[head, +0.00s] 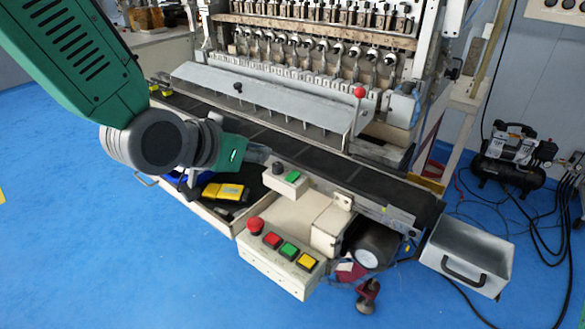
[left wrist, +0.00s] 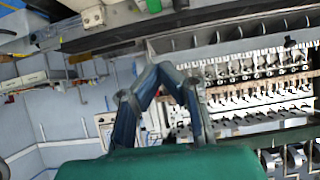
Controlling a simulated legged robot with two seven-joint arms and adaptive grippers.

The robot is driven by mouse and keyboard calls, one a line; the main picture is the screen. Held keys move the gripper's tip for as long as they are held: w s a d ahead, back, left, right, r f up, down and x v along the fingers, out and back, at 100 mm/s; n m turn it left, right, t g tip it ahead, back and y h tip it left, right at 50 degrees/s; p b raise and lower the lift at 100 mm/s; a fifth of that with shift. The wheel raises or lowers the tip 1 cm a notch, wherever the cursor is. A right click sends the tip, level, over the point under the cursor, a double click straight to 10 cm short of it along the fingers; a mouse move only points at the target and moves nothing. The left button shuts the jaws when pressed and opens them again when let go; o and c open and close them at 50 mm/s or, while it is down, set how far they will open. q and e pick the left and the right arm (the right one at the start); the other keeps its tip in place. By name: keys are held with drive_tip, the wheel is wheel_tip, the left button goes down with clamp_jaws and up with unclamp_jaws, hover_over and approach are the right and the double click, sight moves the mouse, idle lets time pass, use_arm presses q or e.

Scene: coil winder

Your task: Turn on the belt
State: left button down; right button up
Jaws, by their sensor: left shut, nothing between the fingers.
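The belt (head: 300,150) is a long dark conveyor strip running along the front of the coil winder. At its front edge is a small pale switch box (head: 287,185) with a green button (head: 293,177) and a dark round part on its left. A green button also shows at the top of the left wrist view (left wrist: 153,5). My left gripper (head: 268,154) is just behind and left of the switch box; whether it touches is not clear. Its fingers (left wrist: 158,70) are shut and empty. My right gripper is not in view.
A front control panel (head: 280,257) carries a red mushroom button (head: 255,226) and red, green and yellow buttons. An open drawer (head: 215,211) holds a yellow tool (head: 223,192). A metal bin (head: 470,250) is at the belt's right end. A red-topped lever (head: 359,93) rises behind the belt.

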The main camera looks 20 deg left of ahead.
use_arm(q)
approach(299, 169)
drive_tip(key=w, duration=0.1)
drive_tip(key=w+d, duration=0.1)
drive_tip(key=w, duration=0.1)
drive_tip(key=shift+w+d+r+b, duration=0.2)
drive_tip(key=shift+w+r+b, duration=0.1)
drive_tip(key=shift+r, duration=0.05)
drive_tip(key=f, duration=0.1)
drive_tip(key=w+f, duration=0.1)
drive_tip(key=f, duration=0.1)
drive_tip(key=shift+d+f, duration=0.1)
drive_tip(key=shift+d, duration=0.15)
drive_tip(key=shift+w+f, duration=0.15)
drive_tip(key=shift+f, duration=0.35)
